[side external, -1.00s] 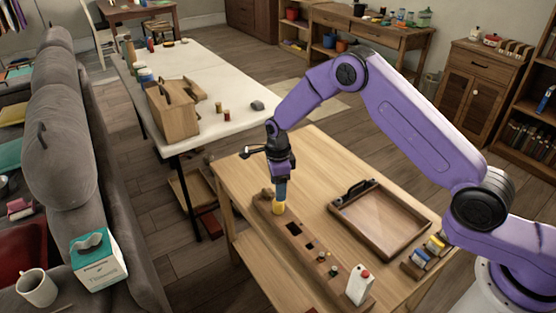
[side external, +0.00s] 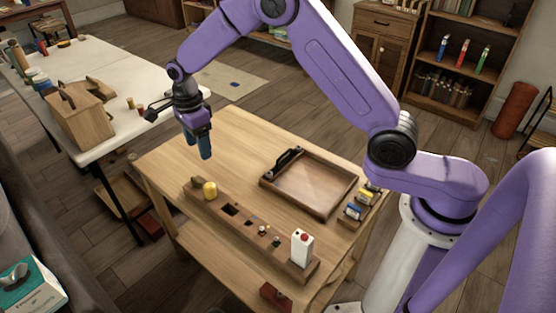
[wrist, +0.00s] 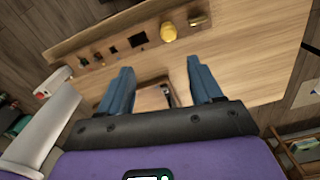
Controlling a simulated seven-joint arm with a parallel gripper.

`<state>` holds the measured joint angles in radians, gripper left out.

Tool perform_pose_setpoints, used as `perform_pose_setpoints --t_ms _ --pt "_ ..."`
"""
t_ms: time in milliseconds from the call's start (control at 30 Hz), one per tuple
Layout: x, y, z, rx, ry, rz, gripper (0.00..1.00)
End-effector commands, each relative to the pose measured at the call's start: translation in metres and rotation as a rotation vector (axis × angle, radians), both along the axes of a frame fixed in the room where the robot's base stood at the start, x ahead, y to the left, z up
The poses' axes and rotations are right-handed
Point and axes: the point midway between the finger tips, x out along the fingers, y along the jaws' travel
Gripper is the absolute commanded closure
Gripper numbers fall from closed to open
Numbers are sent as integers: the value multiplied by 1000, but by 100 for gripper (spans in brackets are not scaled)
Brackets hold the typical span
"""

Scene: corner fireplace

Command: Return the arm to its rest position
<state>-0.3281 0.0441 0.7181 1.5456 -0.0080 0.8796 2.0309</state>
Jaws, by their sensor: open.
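My gripper (side external: 199,146) hangs above the left part of the wooden table (side external: 240,140) in the side external view, fingers pointing down. In the wrist view its two blue fingers (wrist: 157,88) are spread apart with nothing held between them. A yellow piece (side external: 210,190) sits at the left end of a long wooden block with holes (side external: 248,228), below and apart from the gripper. The yellow piece also shows in the wrist view (wrist: 168,32), beyond the fingertips.
A wooden tray (side external: 318,209) with a black handle lies right of the block. Small coloured items (side external: 356,211) sit by the tray. A white table (side external: 120,70) with a wooden box (side external: 78,118) stands at left.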

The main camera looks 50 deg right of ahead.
Motion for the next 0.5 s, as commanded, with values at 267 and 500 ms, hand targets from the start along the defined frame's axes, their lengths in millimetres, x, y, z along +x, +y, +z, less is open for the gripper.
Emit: perform_pose_setpoints --t_ms 267,500 --pt "-51 14 40 2 -6 511 35" --pt "-107 13 67 3 -10 955 35"
